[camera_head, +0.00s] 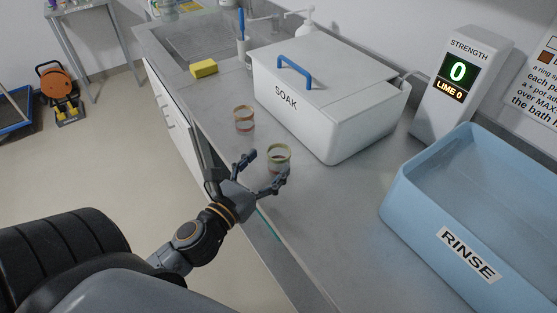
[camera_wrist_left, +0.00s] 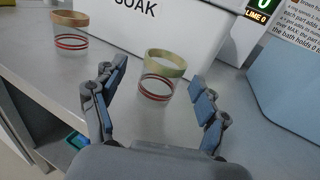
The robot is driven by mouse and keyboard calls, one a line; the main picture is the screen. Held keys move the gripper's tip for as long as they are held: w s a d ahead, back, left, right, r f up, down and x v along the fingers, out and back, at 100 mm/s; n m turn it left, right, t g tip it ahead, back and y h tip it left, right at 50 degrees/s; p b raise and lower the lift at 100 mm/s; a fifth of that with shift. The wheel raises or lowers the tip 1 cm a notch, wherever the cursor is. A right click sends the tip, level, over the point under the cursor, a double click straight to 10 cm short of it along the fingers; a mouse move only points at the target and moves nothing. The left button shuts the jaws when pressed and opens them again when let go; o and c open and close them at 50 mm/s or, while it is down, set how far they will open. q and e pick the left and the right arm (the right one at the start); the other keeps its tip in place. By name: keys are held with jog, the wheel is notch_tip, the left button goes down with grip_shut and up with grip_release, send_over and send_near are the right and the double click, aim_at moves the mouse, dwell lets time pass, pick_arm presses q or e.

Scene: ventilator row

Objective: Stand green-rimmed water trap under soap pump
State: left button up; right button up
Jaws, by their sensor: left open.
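The green-rimmed water trap (camera_head: 279,155) is a clear cup with red bands standing upright on the counter, in front of the white SOAK box. In the left wrist view the green-rimmed trap (camera_wrist_left: 163,75) stands between and just beyond my open fingers. My left gripper (camera_head: 268,172) is open and empty, its fingers on either side of the trap; I cannot tell whether they touch it. The wrist view also shows the left gripper (camera_wrist_left: 166,92). A white pump bottle (camera_head: 308,29), apparently the soap pump, stands behind the SOAK box, its lower part hidden. My right gripper is not in view.
An orange-rimmed trap (camera_head: 243,119) stands to the left of the green-rimmed one. The SOAK box (camera_head: 345,124) has a blue-handled lid. The blue RINSE tub (camera_head: 422,205), strength display (camera_head: 453,95), yellow sponge (camera_head: 204,68) and sink (camera_head: 195,45) are also on the counter.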

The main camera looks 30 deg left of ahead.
aim_at(273, 161)
pick_arm(q)
jog(key=w, duration=0.2)
jog(key=w+p, duration=0.1)
jog(key=shift+w+d+r, duration=0.2)
jog(key=shift+w+d, duration=0.1)
jog(key=shift+w+f, duration=0.1)
jog(key=shift+w, duration=0.4)
jog(key=c, duration=1.1)
jog(key=shift+c, duration=0.4)
